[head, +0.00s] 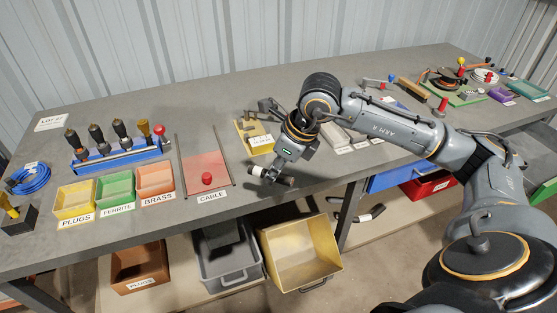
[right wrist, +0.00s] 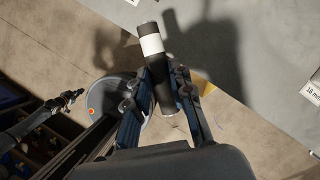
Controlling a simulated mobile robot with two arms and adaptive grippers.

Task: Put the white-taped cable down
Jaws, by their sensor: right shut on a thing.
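The white-taped cable (head: 284,180) is a short, thick black piece with a white band near one end. My right gripper (head: 270,174) is shut on it at the table's front edge, right of the CABLE tray. In the right wrist view, the cable (right wrist: 163,85) sits between the two fingers of the right gripper (right wrist: 165,108), with its white band beyond the fingertips. Floor shows below it there, and the grey table top lies to the right. The red CABLE tray (head: 205,172) has a red knob on it. My left gripper cannot be made out.
Yellow PLUGS (head: 75,199), green FERRITE (head: 116,188) and orange BRASS (head: 155,179) bins stand left of the CABLE tray. A yellow fixture (head: 255,137) stands behind my gripper. Open bins, including a yellow one (head: 300,250), sit below the table. A dark banded piece (head: 368,214) shows lower down.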

